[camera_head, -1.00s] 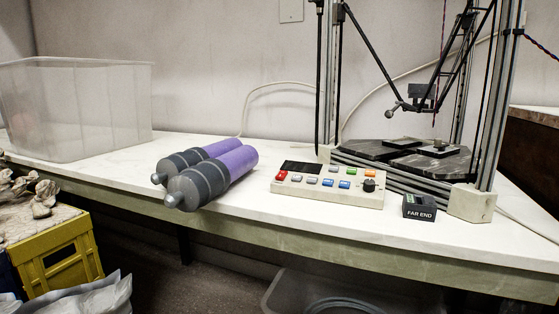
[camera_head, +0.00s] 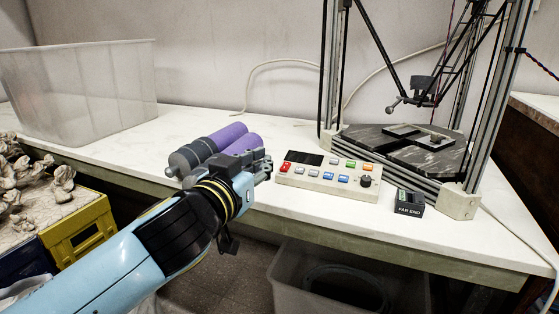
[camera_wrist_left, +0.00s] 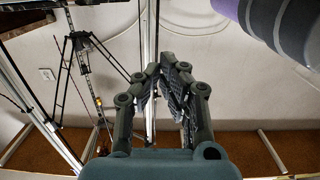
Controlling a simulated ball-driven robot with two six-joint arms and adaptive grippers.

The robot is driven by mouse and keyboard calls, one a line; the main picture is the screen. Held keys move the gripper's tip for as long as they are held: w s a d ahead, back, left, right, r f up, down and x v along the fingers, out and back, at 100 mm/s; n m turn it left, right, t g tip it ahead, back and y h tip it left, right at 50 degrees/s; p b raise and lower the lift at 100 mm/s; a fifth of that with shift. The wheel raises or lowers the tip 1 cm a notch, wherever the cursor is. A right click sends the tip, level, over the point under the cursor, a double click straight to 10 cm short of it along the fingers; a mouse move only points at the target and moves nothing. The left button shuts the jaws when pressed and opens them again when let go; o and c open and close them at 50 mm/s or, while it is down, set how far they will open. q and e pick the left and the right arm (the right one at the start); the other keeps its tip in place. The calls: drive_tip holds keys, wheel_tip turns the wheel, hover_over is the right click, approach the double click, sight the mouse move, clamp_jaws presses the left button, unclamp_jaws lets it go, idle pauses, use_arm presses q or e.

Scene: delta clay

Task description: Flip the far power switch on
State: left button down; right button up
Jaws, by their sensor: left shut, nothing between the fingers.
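The far power switch is a small black box (camera_head: 409,203) with a white label "FAR END" on its front. It stands on the white bench near the front edge, by the right foot of the delta frame. Its rocker is too small to read as on or off. My left gripper (camera_head: 267,165) is shut and empty, left of the switch and apart from it, at the left end of the control panel. In the left wrist view its fingers (camera_wrist_left: 172,75) are together, and the switch does not show there. My right gripper is not in view.
A white control panel (camera_head: 303,183) with coloured buttons and a black knob lies between gripper and switch. Purple and grey cylinders (camera_head: 220,139) lie behind the gripper. The delta frame (camera_head: 461,203) rises behind the switch. A clear bin (camera_head: 80,105) stands at left.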

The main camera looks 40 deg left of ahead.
use_arm(q)
hover_over(285, 166)
drive_tip(key=d+v, duration=0.1)
drive_tip(key=v, duration=0.3)
drive_tip(key=f, duration=0.1)
drive_tip(key=f+b, duration=0.1)
drive_tip(key=f, duration=0.2)
drive_tip(key=shift+w+a, duration=0.25)
drive_tip(key=shift+w, duration=0.15)
drive_tip(key=shift+w+f+b, duration=0.1)
drive_tip(key=shift+f+b, duration=0.25)
drive_tip(key=shift+b, duration=0.1)
drive_tip(key=shift+f, duration=0.15)
drive_tip(key=shift+f+b, duration=0.5)
drive_tip(key=shift+b, duration=0.35)
drive_tip(key=shift+r, duration=0.1)
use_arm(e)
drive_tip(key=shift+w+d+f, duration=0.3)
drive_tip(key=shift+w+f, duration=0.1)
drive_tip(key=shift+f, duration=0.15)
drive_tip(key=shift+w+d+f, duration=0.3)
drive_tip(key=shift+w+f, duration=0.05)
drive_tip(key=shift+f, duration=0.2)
use_arm(q)
drive_tip(key=shift+r, duration=0.15)
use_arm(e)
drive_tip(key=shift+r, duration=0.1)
